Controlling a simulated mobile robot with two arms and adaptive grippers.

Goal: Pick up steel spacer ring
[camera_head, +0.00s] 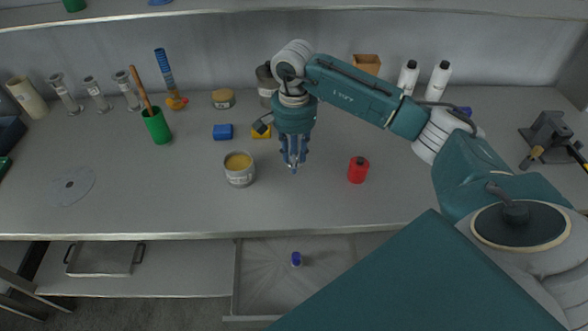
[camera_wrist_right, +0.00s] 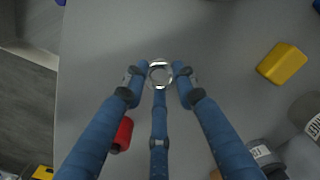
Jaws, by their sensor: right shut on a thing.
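My right gripper (camera_head: 294,166) has blue fingers and points down over the middle of the grey workbench. In the right wrist view its fingertips (camera_wrist_right: 160,76) are closed around a small shiny steel ring, the steel spacer ring (camera_wrist_right: 160,62). The ring's open middle faces the camera, and grey bench surface shows behind it. In the head view the ring is too small and too hidden by the fingers to make out clearly. I cannot tell how high the fingertips are above the bench. My left gripper is in neither view.
An open can (camera_head: 240,178) stands left of the right gripper, and a red bottle (camera_head: 358,170) stands right. A yellow block (camera_wrist_right: 282,63) and a blue block (camera_head: 222,132) lie behind. An open drawer (camera_head: 270,285) is below the bench edge. Bench front between can and bottle is clear.

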